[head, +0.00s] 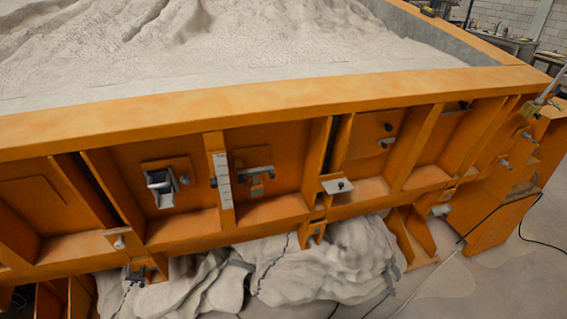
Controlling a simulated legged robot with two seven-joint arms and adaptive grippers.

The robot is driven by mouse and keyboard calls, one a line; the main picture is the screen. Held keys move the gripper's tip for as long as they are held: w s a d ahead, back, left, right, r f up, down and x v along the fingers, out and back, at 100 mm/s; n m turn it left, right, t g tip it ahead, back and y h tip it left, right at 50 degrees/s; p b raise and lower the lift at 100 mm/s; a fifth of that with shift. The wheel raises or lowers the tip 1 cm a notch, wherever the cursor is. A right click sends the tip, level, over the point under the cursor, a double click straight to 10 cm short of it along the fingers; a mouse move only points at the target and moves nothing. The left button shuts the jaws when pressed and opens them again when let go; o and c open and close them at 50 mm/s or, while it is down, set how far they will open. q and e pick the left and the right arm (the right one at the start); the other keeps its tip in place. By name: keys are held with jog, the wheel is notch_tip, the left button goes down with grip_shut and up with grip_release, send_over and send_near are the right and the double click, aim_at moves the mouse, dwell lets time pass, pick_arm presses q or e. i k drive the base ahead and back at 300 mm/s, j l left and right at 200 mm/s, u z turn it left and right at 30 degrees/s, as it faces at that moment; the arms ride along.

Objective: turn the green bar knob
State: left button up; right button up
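No plainly green knob stands out in the head view. A small horizontal bar (255,172) with a dull grey-green look is fixed on a recessed orange panel, just right of a pale vertical scale strip (222,180). It is too small to tell its exact colour or how far it is turned. Neither of my grippers shows in the head view.
The orange sandbed frame (300,99) spans the view, with pale sand above. A metal fixture (160,185) sits left of the strip and a small metal plate (337,186) juts out at right. Crumpled pale sheeting (330,265) lies below. Cables run on the floor at right.

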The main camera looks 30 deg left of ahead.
aim_at(241, 180)
jog(key=u, duration=1.3)
